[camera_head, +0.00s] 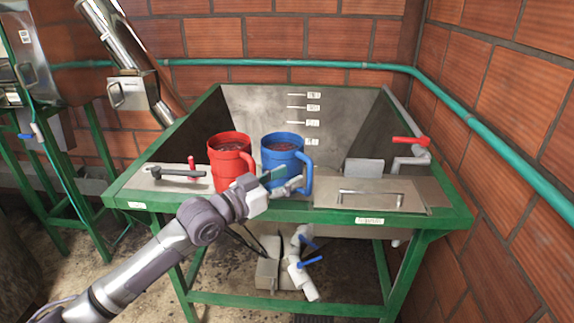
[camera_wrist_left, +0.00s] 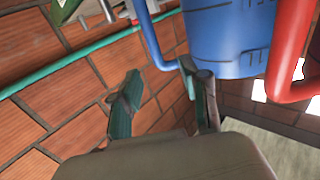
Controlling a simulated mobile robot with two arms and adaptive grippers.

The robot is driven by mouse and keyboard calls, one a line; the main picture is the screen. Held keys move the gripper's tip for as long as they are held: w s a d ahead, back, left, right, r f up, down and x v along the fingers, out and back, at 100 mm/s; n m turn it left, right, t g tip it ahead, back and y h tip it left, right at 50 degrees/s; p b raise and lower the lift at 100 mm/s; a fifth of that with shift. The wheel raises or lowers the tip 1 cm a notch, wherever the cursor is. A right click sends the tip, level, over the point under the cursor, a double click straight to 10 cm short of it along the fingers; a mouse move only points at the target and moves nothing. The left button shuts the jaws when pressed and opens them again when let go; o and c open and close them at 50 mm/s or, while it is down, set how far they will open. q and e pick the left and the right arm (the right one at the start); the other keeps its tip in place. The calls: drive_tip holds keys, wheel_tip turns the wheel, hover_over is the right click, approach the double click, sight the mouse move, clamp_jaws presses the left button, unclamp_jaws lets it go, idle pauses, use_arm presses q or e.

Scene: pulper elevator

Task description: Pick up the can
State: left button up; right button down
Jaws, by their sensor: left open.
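Two cans stand side by side on the front ledge of the green-framed metal tank: a red can (camera_head: 229,158) and, to its right, a blue can (camera_head: 282,151). Both look filled with something reddish-brown. My left gripper (camera_head: 285,184) is open just in front of the blue can, near the lower end of its handle (camera_head: 308,176). In the left wrist view the gripper (camera_wrist_left: 163,98) has its fingers spread, with the blue can (camera_wrist_left: 228,38) close beyond them and the red can (camera_wrist_left: 288,50) at the right. I cannot tell if a finger touches the handle. My right gripper is out of view.
The tank (camera_head: 240,101) has a metal plate with a bar handle (camera_head: 370,195) right of the cans and a red-handled valve (camera_head: 409,141) at its right edge. A black-handled lever (camera_head: 178,173) lies left of the red can. White pipework (camera_head: 297,262) with blue valves sits below.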

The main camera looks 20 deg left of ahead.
sight(309, 164)
use_arm(q)
drive_tip(key=p+x, duration=0.2)
drive_tip(key=x, duration=0.5)
drive_tip(key=shift+p, duration=0.35)
drive_tip(key=shift+w+d+f, duration=0.2)
drive_tip(key=shift+w+d, duration=0.05)
drive_tip(key=shift+w, duration=0.05)
drive_tip(key=shift+s+a, duration=0.1)
drive_tip(key=shift+a, duration=0.05)
clamp_jaws()
drive_tip(key=shift+r, duration=0.25)
